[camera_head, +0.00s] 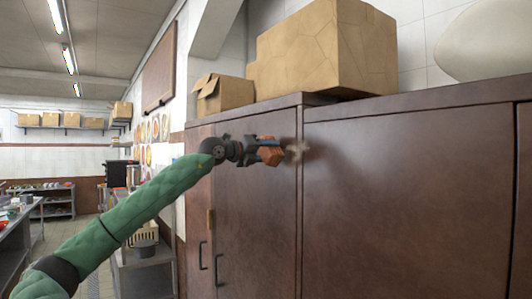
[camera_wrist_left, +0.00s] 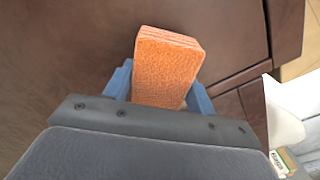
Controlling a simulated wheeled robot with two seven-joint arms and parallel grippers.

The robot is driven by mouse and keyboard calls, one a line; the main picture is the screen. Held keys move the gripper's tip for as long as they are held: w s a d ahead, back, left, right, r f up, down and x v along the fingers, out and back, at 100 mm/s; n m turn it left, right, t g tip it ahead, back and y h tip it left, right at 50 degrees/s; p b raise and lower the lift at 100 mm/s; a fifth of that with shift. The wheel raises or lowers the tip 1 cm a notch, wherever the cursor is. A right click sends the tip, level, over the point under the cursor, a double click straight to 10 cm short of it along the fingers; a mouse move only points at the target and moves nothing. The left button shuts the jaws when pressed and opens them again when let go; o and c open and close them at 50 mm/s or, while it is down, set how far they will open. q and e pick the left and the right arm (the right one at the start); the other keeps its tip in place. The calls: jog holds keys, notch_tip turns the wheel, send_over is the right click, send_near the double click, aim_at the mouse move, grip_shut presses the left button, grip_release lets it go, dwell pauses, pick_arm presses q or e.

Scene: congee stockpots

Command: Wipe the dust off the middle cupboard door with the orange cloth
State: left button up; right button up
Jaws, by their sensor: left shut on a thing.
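The orange cloth (camera_head: 271,156) is a folded, block-like pad; it also shows in the left wrist view (camera_wrist_left: 168,62). My left gripper (camera_head: 262,151) is shut on it, with its blue fingers (camera_wrist_left: 160,88) on either side. The cloth is in front of the brown cupboard, near the left edge of the wide door (camera_head: 405,200), which seems to be the middle one. A small pale-tan dust patch (camera_head: 297,150) shows just right of the cloth, at that edge. I cannot tell whether the cloth touches the door. My right gripper is not in view.
Cardboard boxes (camera_head: 325,50) and a pale rounded object (camera_head: 485,40) stand on the cupboard top. Narrower doors with dark handles (camera_head: 219,270) are left of the wide door. A metal shelf unit (camera_head: 145,265) stands further left, beyond my green arm.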

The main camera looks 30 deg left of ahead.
aim_at(278, 150)
pick_arm(q)
jog(key=shift+w+d, duration=0.1)
jog(key=shift+w, duration=0.05)
dwell(0.3)
jog(key=shift+w+d, duration=0.15)
jog(key=shift+w, duration=0.2)
jog(key=shift+w+d, duration=0.15)
jog(key=shift+w, duration=0.3)
dwell(0.3)
jog(key=shift+s+d+f+b, duration=0.1)
jog(key=shift+s+d+b, duration=0.25)
jog(key=shift+d, duration=0.2)
jog(key=shift+s+d+b, duration=0.25)
jog(key=shift+d+b, duration=0.15)
jog(key=shift+d, duration=0.2)
jog(key=shift+s+d+b, duration=0.2)
jog(key=shift+d+b, duration=0.2)
jog(key=shift+d, duration=0.15)
